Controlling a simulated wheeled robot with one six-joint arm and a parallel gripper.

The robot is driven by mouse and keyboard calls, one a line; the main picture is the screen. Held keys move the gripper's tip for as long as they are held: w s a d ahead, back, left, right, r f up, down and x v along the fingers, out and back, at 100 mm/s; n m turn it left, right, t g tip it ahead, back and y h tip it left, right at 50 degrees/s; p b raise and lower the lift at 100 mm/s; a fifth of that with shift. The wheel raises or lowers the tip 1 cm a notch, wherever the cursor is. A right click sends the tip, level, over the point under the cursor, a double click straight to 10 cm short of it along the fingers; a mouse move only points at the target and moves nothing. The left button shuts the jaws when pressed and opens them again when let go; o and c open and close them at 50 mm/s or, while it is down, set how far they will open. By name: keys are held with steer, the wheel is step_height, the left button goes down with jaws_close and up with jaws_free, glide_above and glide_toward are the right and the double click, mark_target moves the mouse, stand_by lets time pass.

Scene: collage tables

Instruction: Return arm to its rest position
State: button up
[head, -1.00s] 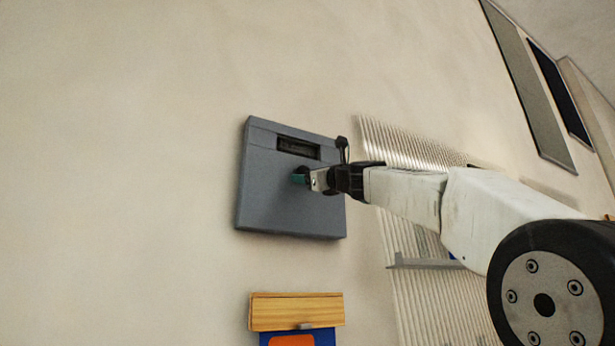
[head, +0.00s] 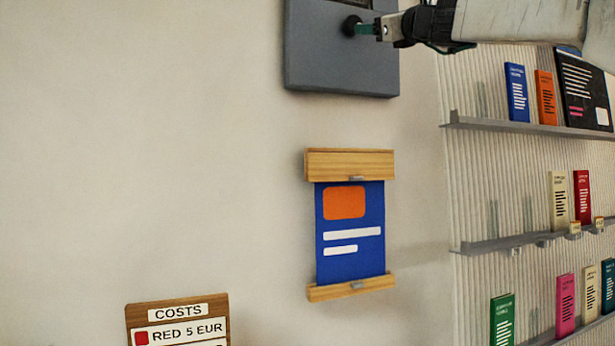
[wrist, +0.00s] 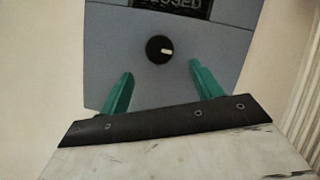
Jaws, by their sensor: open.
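My gripper (head: 366,29) is at the top of the head view, in front of a grey wall box (head: 340,72). In the wrist view its two green fingers (wrist: 158,88) are spread apart with nothing between them. A round black knob (wrist: 160,49) with a pale mark sits on the box face (wrist: 215,55), just beyond the fingertips. The knob also shows in the head view (head: 351,25). A dark display (wrist: 172,6) above it is cut off by the frame edge; its lettering is only partly readable. My arm reaches in from the upper right.
A blue poster (head: 350,258) hangs between wooden bars below the box. A wooden costs board (head: 137,315) is at the lower left. Shelves (head: 530,131) with several booklets stand against ribbed panelling on the right. The wall left of the box is bare.

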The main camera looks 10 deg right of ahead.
steer(key=a+f+n+g, duration=0.3)
steer(key=f+n+g, duration=0.3)
steer(key=f+n, duration=0.7)
steer(key=s+a+f+n+g, duration=0.1)
steer(key=s+f+n+g, duration=0.2)
steer(key=f, duration=0.7)
steer(key=s+a+f+n+g, duration=0.15)
steer(key=s+f, duration=0.25)
steer(key=f, duration=0.6)
steer(key=s+d+f+n+g+h, duration=0.2)
steer(key=s+f+n+g+h, duration=0.1)
steer(key=s+f, duration=1.1)
steer(key=s+d+f+n+g+h, duration=0.3)
steer(key=s+f+n+g, duration=0.3)
steer(key=s+f, duration=0.9)
steer(key=s+h, duration=0.1)
steer(key=s, duration=0.2)
steer(key=shift+s+d+f+h, duration=0.2)
steer(key=shift+d+f+h, duration=0.05)
steer(key=shift+d+h, duration=0.05)
